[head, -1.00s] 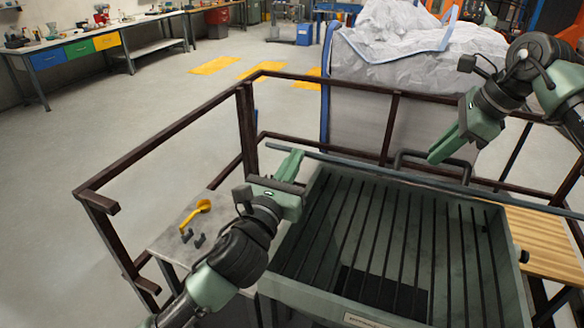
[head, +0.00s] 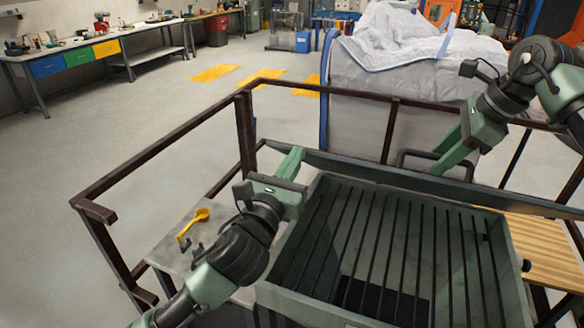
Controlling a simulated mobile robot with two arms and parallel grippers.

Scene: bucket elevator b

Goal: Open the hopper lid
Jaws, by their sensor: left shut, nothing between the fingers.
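The hopper (head: 275,299) is an open grey-green box with dark grate bars across its mouth. Its lid (head: 345,164) stands raised along the far rim and shows as a narrow blue-grey band, so the mouth is uncovered. A dark loop handle (head: 408,154) stands out behind the lid's upper edge. My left gripper (head: 291,162) is shut and empty at the lid's left end, overlapping it; contact cannot be told. My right gripper (head: 447,160) has its fingers together beside the handle at the lid's upper edge. Whether it touches either is unclear.
A brown guard rail (head: 160,150) runs round the left and back. A large white bulk bag (head: 365,85) stands behind it. A yellow-handled tool (head: 192,222) lies on the side plate left of the hopper. A wooden slatted surface (head: 545,245) is at the right.

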